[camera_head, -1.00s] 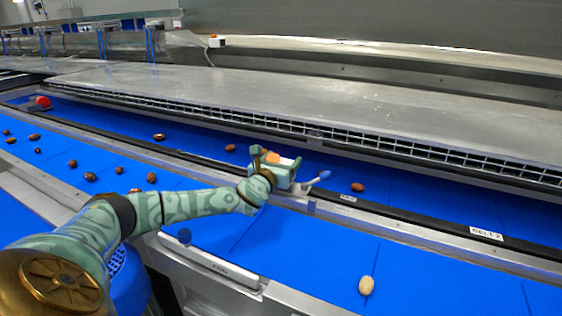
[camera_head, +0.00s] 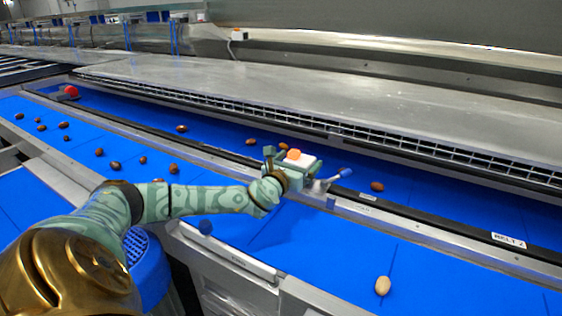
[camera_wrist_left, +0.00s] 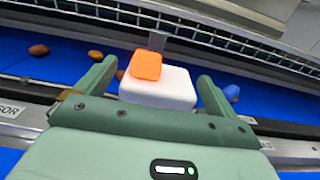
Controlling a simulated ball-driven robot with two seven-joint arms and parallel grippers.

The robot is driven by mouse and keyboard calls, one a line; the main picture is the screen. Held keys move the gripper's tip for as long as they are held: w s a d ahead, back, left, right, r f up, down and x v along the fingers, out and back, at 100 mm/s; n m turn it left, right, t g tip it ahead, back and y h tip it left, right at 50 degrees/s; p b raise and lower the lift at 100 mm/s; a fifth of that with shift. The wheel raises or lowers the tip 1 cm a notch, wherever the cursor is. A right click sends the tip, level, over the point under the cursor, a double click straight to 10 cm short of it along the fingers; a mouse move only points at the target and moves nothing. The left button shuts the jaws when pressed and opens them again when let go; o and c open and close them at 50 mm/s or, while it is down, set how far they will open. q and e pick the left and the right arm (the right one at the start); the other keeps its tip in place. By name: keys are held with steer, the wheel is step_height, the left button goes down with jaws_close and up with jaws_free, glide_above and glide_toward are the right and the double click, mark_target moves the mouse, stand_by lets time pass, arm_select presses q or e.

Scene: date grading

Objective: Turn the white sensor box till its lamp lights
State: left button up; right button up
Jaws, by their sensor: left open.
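The white sensor box (camera_head: 305,164) sits on the metal rail between the two blue belts. An orange lamp or cap (camera_head: 294,154) is on its top; I cannot tell for sure whether it is lit. My left gripper (camera_head: 287,168) is at the box, coming from the near side. In the left wrist view the white box (camera_wrist_left: 165,88) and its orange top (camera_wrist_left: 146,65) stand between the two green fingers of the left gripper (camera_wrist_left: 156,72). The fingers are open, with a visible gap at the right finger. My right gripper is not in view.
A blue-ended lever (camera_head: 345,173) stands just right of the box. Brown dates (camera_head: 115,166) lie on the belts, and a pale one (camera_head: 383,286) lies on the near belt. A red button (camera_head: 71,91) is at the far left. A grey metal cover (camera_head: 330,95) runs behind.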

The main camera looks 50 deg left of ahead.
arm_select(q)
steer(key=p+v, duration=0.3)
steer(key=v, duration=1)
steer(key=shift+p, duration=0.4)
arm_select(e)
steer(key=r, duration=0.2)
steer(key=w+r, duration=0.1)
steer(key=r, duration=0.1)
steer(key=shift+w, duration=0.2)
arm_select(q)
steer(key=shift+s+r, duration=0.1)
steer(key=shift+r, duration=0.15)
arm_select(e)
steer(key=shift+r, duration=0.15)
